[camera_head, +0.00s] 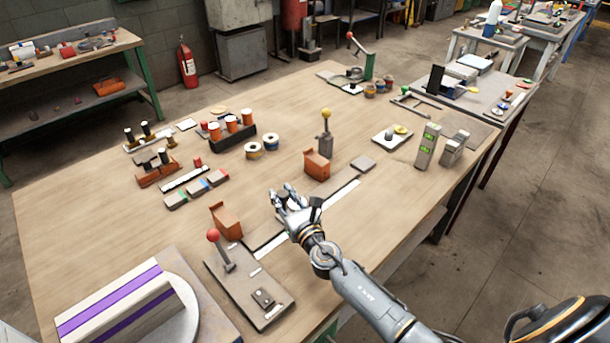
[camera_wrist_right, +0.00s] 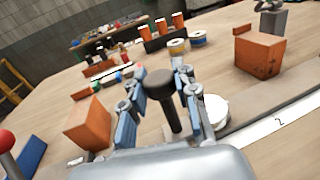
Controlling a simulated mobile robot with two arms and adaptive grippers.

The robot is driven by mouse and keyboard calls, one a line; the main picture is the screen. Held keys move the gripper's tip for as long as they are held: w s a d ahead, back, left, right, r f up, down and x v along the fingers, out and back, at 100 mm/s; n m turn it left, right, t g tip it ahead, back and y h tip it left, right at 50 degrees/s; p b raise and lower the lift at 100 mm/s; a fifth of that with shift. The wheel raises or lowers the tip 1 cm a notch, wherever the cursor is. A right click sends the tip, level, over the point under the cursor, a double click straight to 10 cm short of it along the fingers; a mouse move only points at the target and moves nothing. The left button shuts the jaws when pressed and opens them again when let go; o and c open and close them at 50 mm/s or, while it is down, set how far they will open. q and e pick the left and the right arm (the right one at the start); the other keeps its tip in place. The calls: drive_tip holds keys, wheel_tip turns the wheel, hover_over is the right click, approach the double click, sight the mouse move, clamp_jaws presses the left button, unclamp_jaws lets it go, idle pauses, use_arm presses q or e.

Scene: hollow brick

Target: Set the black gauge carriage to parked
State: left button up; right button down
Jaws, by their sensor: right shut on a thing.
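A black knob on a dark post, which I take as the gauge carriage's handle (camera_wrist_right: 161,84), stands between the fingers of my right gripper (camera_wrist_right: 160,98) in the right wrist view. The right gripper (camera_head: 288,197) is shut on it in the head view, where the hand hides the carriage. A white scale strip (camera_head: 338,201) runs along the rail on both sides of the hand. An orange block (camera_head: 317,164) stands toward the rail's far end, another orange block (camera_head: 227,221) toward its near end. Any parked mark is unreadable. My left gripper is out of view.
A red-knobbed lever on a grey plate (camera_head: 270,300) stands at the near end. A yellow-knobbed lever (camera_head: 326,135) stands beyond the far block. Coloured blocks (camera_head: 197,188) and orange cylinders in a black rack (camera_head: 233,141) lie left of the rail.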

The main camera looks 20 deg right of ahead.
drive_tip(key=s+a, duration=0.1)
drive_tip(key=a, duration=0.2)
drive_tip(key=s+a, duration=0.1)
drive_tip(key=a, duration=0.3)
drive_tip(key=s+a, duration=0.1)
drive_tip(key=a, duration=0.2)
drive_tip(key=shift+s+a+p, duration=0.25)
drive_tip(key=shift+s+p, duration=0.1)
drive_tip(key=c, duration=1.1)
unclamp_jaws()
drive_tip(key=shift+a, duration=0.1)
drive_tip(key=shift+o, duration=0.6)
drive_tip(key=shift+s, duration=0.25)
drive_tip(key=s, duration=1.1)
drive_tip(key=shift+s+d, duration=0.3)
drive_tip(key=shift+d, duration=0.1)
